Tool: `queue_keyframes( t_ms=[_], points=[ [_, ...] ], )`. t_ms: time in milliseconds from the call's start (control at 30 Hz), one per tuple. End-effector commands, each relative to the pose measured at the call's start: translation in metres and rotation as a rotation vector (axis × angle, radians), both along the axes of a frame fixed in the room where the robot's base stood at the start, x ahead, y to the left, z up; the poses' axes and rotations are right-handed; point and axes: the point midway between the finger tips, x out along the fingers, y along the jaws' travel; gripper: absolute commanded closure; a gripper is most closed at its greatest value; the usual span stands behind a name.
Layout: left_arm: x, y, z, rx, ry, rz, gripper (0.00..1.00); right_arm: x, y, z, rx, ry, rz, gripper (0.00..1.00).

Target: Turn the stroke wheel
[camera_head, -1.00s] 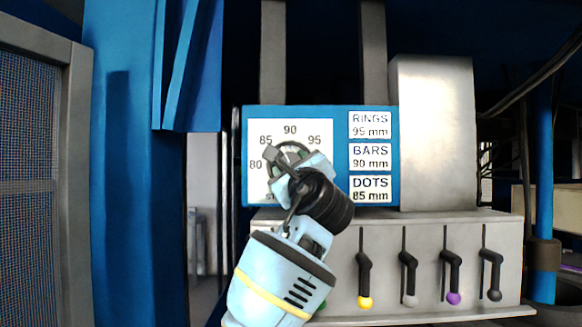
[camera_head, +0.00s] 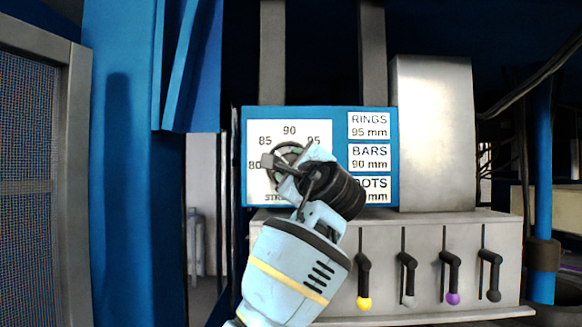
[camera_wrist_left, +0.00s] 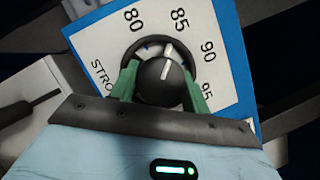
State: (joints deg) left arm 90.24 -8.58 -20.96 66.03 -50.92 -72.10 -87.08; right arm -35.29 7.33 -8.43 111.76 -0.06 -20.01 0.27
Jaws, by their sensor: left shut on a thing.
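The stroke wheel (camera_wrist_left: 158,88) is a round black knob with a white pointer line, in the left wrist view. It sits on a white dial plate (camera_wrist_left: 98,40) marked 80, 85, 90 and 95. The pointer line points at about 85. My left gripper (camera_wrist_left: 160,82) is shut on the wheel, with a green finger on each side of it. In the head view my left gripper (camera_head: 288,168) covers most of the wheel and the lower part of the dial. My right gripper is not in view.
A blue post (camera_head: 125,180) stands left.

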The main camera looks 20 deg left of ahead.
Motion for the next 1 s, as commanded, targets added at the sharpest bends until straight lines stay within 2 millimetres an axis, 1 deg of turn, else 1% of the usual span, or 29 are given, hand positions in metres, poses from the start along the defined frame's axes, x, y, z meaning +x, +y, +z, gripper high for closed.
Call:
queue_keyframes(
  t_ms=[100, 133, 300, 567, 667, 767, 1000],
  points=[
    [0.0, 0.0, -0.001, 0.0, 0.002, -0.001, 0.76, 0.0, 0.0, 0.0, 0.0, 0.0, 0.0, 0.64],
    [0.0, 0.0, -0.001, 0.0, 0.002, -0.001, 0.52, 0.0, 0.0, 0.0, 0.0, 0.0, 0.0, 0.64],
    [0.0, 0.0, -0.001, 0.001, 0.001, -0.001, 0.32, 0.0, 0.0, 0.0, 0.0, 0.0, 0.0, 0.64],
    [0.0, 0.0, 0.0, 0.001, 0.001, -0.001, 0.32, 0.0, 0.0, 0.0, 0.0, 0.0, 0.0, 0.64],
    [-0.003, -0.003, -0.001, 0.001, 0.001, -0.001, 0.32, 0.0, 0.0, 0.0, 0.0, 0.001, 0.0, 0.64],
    [-0.011, -0.009, -0.004, 0.001, 0.001, -0.002, 0.32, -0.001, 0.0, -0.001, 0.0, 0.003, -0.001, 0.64],
    [-0.041, -0.03, -0.011, 0.0, 0.0, -0.004, 0.32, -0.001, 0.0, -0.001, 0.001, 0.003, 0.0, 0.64]
  ],
)
